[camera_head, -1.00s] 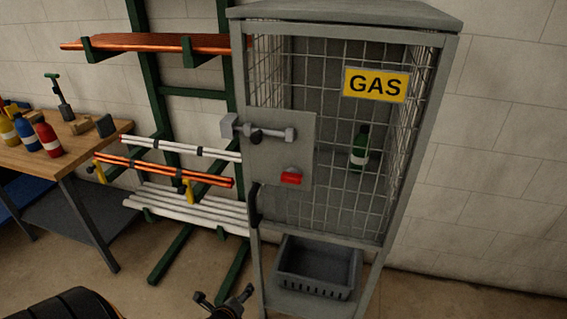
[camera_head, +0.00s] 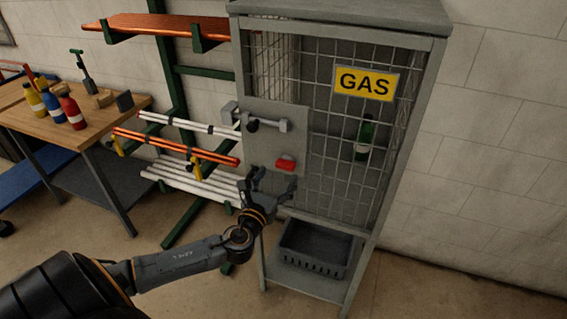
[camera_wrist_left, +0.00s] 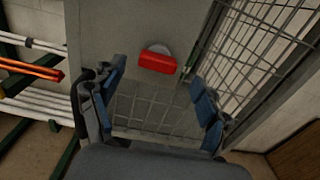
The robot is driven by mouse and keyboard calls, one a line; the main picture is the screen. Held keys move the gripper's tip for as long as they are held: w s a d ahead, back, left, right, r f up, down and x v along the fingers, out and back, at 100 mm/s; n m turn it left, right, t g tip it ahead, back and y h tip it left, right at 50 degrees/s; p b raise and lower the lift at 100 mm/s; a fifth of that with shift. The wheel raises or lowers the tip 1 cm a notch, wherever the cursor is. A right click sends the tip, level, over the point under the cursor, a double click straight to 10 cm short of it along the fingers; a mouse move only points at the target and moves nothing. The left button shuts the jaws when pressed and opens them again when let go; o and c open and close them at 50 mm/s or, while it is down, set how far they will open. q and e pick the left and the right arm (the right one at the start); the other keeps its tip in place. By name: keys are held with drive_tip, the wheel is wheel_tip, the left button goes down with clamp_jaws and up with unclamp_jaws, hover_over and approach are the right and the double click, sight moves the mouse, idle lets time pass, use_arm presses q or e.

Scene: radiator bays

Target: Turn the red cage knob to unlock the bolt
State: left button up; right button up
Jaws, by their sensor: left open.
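The red knob (camera_head: 285,163) sits on the grey plate (camera_head: 262,148) of the gas cage (camera_head: 345,175), below the bolt (camera_head: 262,124). The bolt lies across the plate, reaching past the cage's left edge. In the left wrist view the red knob (camera_wrist_left: 158,61) is a wide red bar in front of a pale round base. My left gripper (camera_head: 273,177) is open and empty, just below and slightly left of the knob. In the left wrist view its blue-padded fingers (camera_wrist_left: 163,90) stand apart, with the knob beyond and between them, not touching. My right gripper is not visible.
A dark crate (camera_head: 316,246) is on the cage's bottom shelf. A green bottle (camera_head: 364,138) stands behind the mesh. A rack of pipes (camera_head: 190,150) is left of the cage, and a workbench (camera_head: 60,125) stands further left. The floor right of the cage is clear.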

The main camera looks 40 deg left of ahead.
sight(284, 166)
use_arm(q)
drive_tip(key=x, duration=0.5)
drive_tip(key=shift+p, duration=0.35)
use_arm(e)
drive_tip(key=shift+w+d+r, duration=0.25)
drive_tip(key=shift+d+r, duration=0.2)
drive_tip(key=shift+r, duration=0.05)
use_arm(q)
drive_tip(key=c, duration=1.2)
drive_tip(key=shift+o, duration=0.2)
